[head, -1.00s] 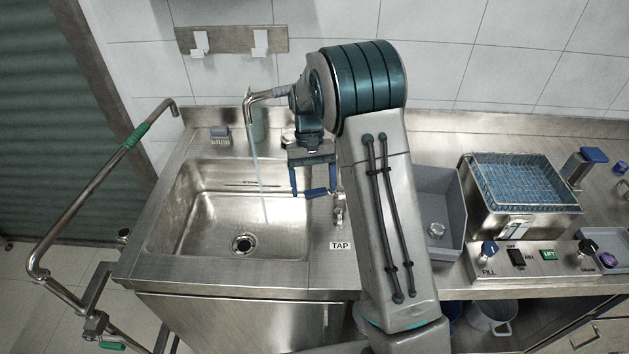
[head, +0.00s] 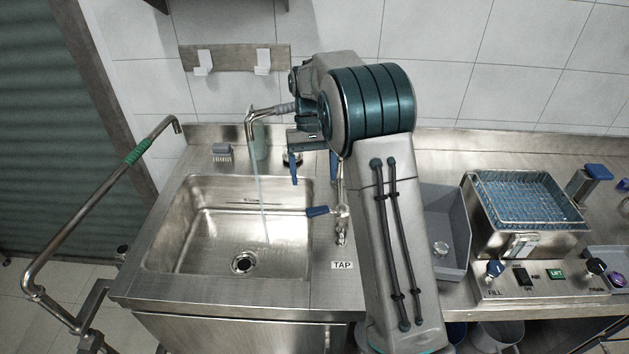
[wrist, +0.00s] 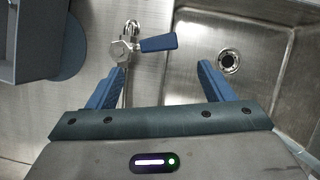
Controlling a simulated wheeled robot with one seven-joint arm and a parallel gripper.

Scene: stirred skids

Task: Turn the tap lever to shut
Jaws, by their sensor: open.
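The tap lever (head: 317,211) is a blue handle on a metal valve (head: 342,212) at the sink's right edge, above the TAP label (head: 342,265). It points left toward the basin. In the wrist view the lever (wrist: 158,43) points right from the valve (wrist: 122,52). A thin stream of water (head: 260,190) runs from the spout (head: 250,122) into the sink (head: 190,240). My gripper (head: 313,168) is open and empty, behind the lever toward the wall. In the wrist view the lever lies ahead of my gripper (wrist: 158,78), apart from both blue fingers.
A grey bin (head: 455,235) and a basket bath (head: 525,200) with a control panel (head: 540,280) stand to the right. A bent metal pipe with a green grip (head: 137,152) rises at the left. The basin is empty of objects.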

